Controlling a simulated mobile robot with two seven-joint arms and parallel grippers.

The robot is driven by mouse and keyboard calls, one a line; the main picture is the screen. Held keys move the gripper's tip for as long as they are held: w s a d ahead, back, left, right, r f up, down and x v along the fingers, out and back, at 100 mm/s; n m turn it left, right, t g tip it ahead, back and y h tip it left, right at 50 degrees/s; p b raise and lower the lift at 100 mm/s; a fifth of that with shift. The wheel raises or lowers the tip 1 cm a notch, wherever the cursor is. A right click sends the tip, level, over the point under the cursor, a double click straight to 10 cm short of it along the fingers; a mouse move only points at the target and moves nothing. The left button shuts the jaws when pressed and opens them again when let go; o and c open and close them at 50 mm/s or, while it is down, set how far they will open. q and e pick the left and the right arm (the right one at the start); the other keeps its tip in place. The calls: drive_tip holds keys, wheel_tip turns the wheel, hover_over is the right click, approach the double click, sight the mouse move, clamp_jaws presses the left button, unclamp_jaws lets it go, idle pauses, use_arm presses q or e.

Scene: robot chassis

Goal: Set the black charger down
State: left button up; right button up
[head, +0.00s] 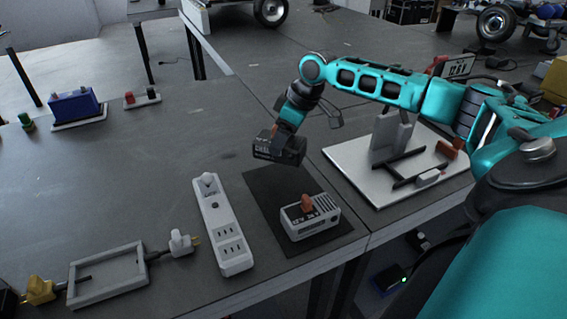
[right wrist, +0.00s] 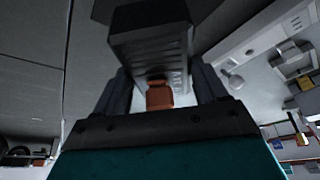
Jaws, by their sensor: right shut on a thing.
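The black charger (head: 277,149) hangs in the air above the table, held from above by my right gripper (head: 288,132). In the right wrist view the dark charger (right wrist: 150,45) sits between the two fingers (right wrist: 160,85), with an orange part (right wrist: 158,97) close to the palm. Below and a little right, a grey-white block (head: 311,221) with an orange knob stands on a dark mat (head: 268,183). The mat's far part, beneath the charger, is bare. My left gripper is not in view.
A white power strip (head: 222,225) lies just left of the mat. A white board (head: 352,160) with grey and black parts is on the right. A grey frame (head: 107,273) lies front left. A blue box (head: 76,106) stands far left. The table between is clear.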

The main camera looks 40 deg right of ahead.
sight(283, 158)
wheel_tip(283, 158, down, 7)
drive_tip(key=shift+r+b, duration=0.1)
drive_tip(key=shift+b, duration=0.35)
drive_tip(key=shift+f, duration=0.55)
drive_tip(key=shift+f, duration=0.1)
drive_tip(key=o, duration=1.4)
